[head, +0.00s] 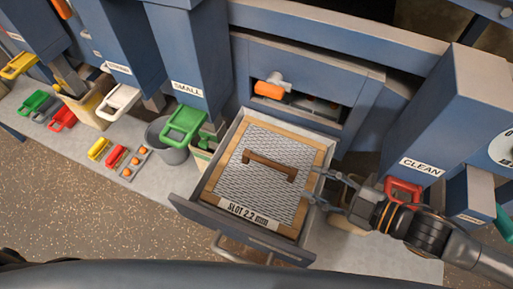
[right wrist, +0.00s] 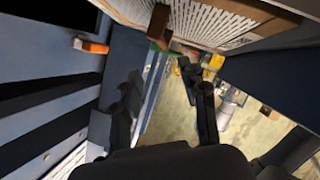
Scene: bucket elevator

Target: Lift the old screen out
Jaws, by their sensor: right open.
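The old screen (head: 232,177) is a mesh panel in a wooden frame, labelled "SLOT 2.2 mm". It lies in the pulled-out grey drawer (head: 183,204). A brown handle (head: 270,165) stands across its middle. In the right wrist view the screen (right wrist: 215,20) is at the top, with its handle (right wrist: 159,22) at its left end. My right gripper (head: 318,187) is open and empty at the drawer's right edge, apart from the handle. Its two fingers (right wrist: 158,80) also show in the right wrist view. My left gripper is not in view.
An orange-ended knob (head: 272,88) sits in the opening behind the drawer. The "SMALL" chute (head: 187,85) with a green handle is left of it; the "CLEAN" chute (head: 420,167) with a red handle is right. A grey bucket (head: 165,138) stands left of the drawer.

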